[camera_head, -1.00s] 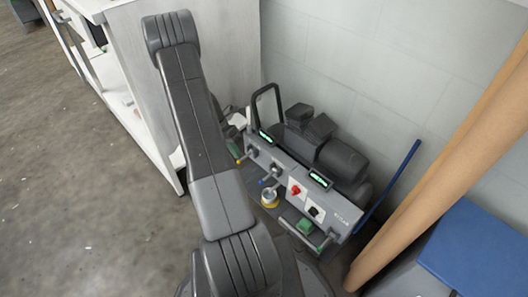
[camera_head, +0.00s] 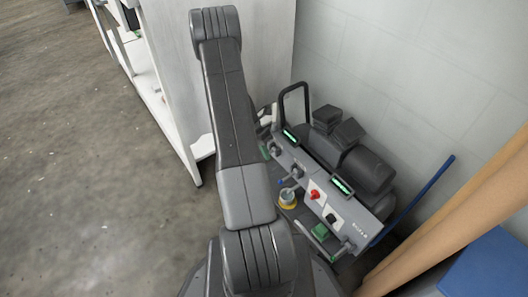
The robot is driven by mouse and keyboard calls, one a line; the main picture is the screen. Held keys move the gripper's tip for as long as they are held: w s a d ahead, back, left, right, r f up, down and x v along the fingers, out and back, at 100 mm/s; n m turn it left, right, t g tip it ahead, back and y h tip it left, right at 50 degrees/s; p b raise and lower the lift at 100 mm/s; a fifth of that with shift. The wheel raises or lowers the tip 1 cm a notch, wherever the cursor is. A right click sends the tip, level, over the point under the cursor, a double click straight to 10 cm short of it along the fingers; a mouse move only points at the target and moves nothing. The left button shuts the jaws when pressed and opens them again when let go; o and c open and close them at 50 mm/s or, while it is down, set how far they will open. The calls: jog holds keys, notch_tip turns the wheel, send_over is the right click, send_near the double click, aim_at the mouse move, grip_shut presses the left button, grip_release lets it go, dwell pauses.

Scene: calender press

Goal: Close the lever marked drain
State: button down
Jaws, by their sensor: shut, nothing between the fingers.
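A grey machine with a sloping control panel (camera_head: 372,226) stands low against the wall, right of my arm. Several levers sit along its front: one with a green handle (camera_head: 266,152) at the upper left, one with a blue handle (camera_head: 281,182) below it, and one at the lower right end (camera_head: 346,247). Small print near the right end is too small to read, so I cannot tell which lever is marked drain. My arm's dark links cross the middle of the view. My gripper does not show clearly; the arm's far end is hidden.
The panel carries a red knob (camera_head: 315,194), a black knob (camera_head: 331,217) and lit displays (camera_head: 342,186). A white cabinet (camera_head: 180,80) stands behind my arm. Brown rolls (camera_head: 460,225) and a blue-topped block (camera_head: 495,265) flank the right. Floor at left is clear.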

aim_at(288, 177)
jog(key=s+d+r+b+x, duration=0.1)
jog(key=b+x, duration=0.2)
jog(key=x, duration=0.6)
jog(key=shift+d, duration=0.1)
